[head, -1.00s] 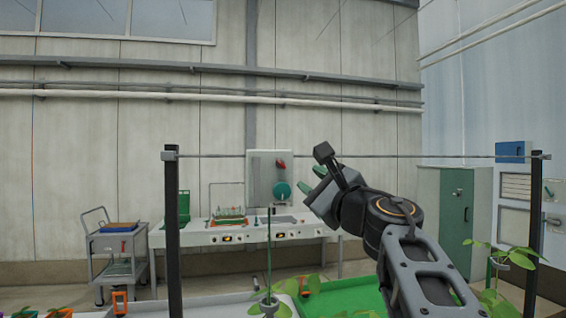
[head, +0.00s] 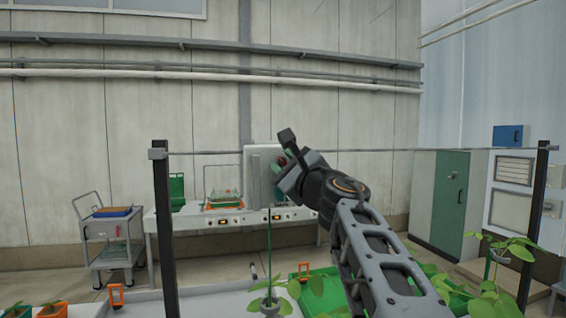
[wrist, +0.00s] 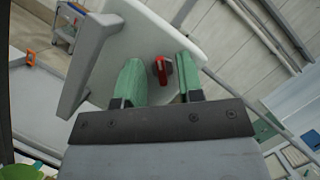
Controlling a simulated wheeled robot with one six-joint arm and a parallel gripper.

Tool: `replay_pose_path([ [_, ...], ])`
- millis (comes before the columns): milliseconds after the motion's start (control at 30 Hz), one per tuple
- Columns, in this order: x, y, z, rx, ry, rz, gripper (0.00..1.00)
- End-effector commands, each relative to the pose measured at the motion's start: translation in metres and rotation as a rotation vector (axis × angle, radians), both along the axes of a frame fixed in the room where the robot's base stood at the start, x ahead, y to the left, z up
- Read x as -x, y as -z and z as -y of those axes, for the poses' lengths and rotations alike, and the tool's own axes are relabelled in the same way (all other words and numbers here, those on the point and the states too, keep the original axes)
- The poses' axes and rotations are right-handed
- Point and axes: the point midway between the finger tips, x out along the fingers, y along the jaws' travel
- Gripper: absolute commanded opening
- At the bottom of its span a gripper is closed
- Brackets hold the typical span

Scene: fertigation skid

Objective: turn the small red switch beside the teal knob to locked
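The small red switch (head: 282,161) is on the pale panel (head: 262,158) standing at the back of the bench, partly covered by my gripper in the head view. In the wrist view the red switch (wrist: 162,69) shows between the two green fingers, on the white panel face (wrist: 152,34). My gripper (wrist: 158,60) is open, with a finger on each side of the switch; I cannot tell if either touches it. My gripper (head: 284,173) is in front of the panel in the head view. The teal knob cannot be made out clearly behind my gripper.
A white bench (head: 190,222) carries a rack (head: 222,200) and a green stand (head: 177,190). A grey trolley (head: 107,232) is at left, a green cabinet (head: 440,205) at right. A thin rail (head: 400,151) between dark posts and potted plants (head: 270,302) stand in the foreground.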

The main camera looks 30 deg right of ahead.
Motion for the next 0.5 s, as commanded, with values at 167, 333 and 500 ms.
replay_pose_path([
  [167,0.0003,0.0001,0.0011,-0.001,0.003,0.0,0.33],
  [333,0.0003,0.0001,0.0004,0.0,0.001,0.0,0.16],
  [500,0.0002,-0.0001,-0.0004,0.0,-0.001,0.001,0.0],
])
